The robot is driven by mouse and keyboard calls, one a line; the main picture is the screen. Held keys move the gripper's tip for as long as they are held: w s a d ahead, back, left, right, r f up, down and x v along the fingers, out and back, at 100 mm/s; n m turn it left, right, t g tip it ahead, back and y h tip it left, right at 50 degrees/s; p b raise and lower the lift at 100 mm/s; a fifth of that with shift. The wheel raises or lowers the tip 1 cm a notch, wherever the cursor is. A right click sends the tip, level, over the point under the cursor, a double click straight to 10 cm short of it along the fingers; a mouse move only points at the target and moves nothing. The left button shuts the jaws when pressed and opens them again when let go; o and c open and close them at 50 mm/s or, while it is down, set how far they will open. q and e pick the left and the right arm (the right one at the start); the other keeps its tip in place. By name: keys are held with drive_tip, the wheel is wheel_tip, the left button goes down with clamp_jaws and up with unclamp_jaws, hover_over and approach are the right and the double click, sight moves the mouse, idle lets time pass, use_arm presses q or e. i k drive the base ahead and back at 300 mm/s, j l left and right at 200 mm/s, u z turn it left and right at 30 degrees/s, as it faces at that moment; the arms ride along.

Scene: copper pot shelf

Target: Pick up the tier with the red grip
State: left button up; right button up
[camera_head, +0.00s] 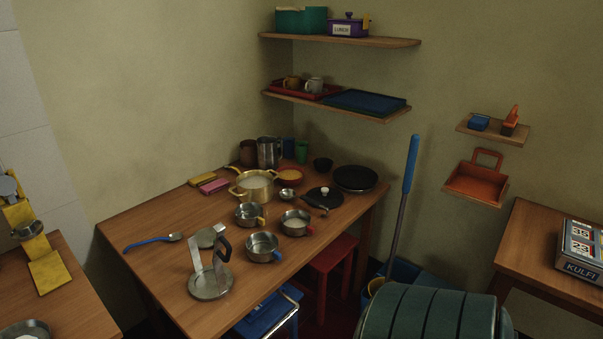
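The tier with the red grip (296,224) is a small round steel pan on the wooden table, its red grip at its lower right and something pale inside. A tier with a blue grip (262,246) stands just in front of it to the left. A tier with a yellow grip (248,214) stands to its left. A steel carrier frame (211,281) with an upright bracket and black handle stands at the table's front left. Neither of my grippers shows in the head view.
Behind the tiers are a brass pot (254,187), a small ladle (287,194), a black lid (324,197) and a frying pan (355,178). A blue-handled spoon (153,242) lies at left. A red stool (333,263) and green ribbed object (430,314) stand right of the table.

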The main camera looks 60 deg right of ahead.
sight(294, 222)
drive_tip(key=z, duration=1.85)
drive_tip(key=i+l, duration=0.1)
drive_tip(key=i, duration=1.2)
drive_tip(key=j+u, duration=0.1)
drive_tip(key=u, duration=0.4)
drive_tip(key=i+j+u, duration=0.1)
drive_tip(key=u, duration=0.4)
